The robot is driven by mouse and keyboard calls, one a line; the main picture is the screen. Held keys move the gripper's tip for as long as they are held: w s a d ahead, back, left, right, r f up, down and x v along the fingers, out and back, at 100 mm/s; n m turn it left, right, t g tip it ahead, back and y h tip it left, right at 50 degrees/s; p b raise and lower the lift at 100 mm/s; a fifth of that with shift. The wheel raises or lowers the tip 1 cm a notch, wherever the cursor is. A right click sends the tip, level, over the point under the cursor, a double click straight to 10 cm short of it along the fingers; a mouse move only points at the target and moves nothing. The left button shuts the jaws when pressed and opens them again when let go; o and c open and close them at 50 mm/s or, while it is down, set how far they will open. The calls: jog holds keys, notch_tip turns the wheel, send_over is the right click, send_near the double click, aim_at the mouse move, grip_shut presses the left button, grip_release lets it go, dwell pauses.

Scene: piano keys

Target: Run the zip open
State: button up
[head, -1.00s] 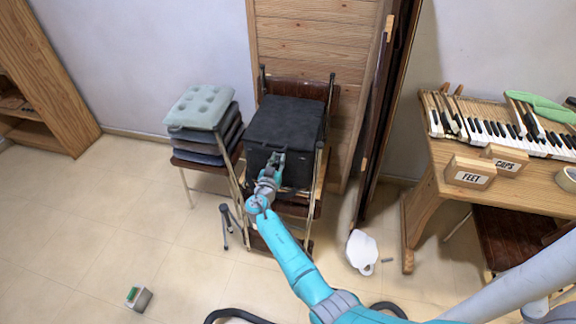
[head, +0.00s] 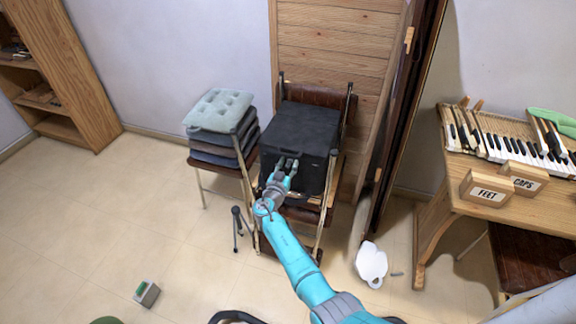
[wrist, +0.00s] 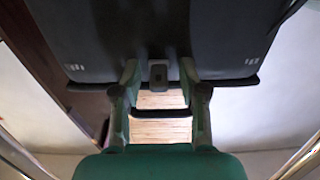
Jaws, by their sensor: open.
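A black box-shaped case (head: 303,127) sits on the seat of a folding chair against the wooden panel. Its dark front also fills the top of the wrist view (wrist: 105,35). A small dark tab (wrist: 158,76), perhaps the zip pull, hangs at the case's edge. My gripper (head: 287,164) is at the case's front face. In the wrist view my gripper (wrist: 158,82) is open, with one finger on each side of the tab and a gap to it on both sides. I cannot make out the zip line itself.
Grey cushions (head: 219,110) are stacked on a chair to the left. A table with piano keys (head: 515,147) and boxes labelled FEET (head: 487,190) and CAPS stands to the right. A white piece (head: 371,263) lies on the floor. Floor at left is mostly clear.

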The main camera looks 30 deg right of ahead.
jog(key=v, duration=1.2)
jog(key=shift+s, duration=0.1)
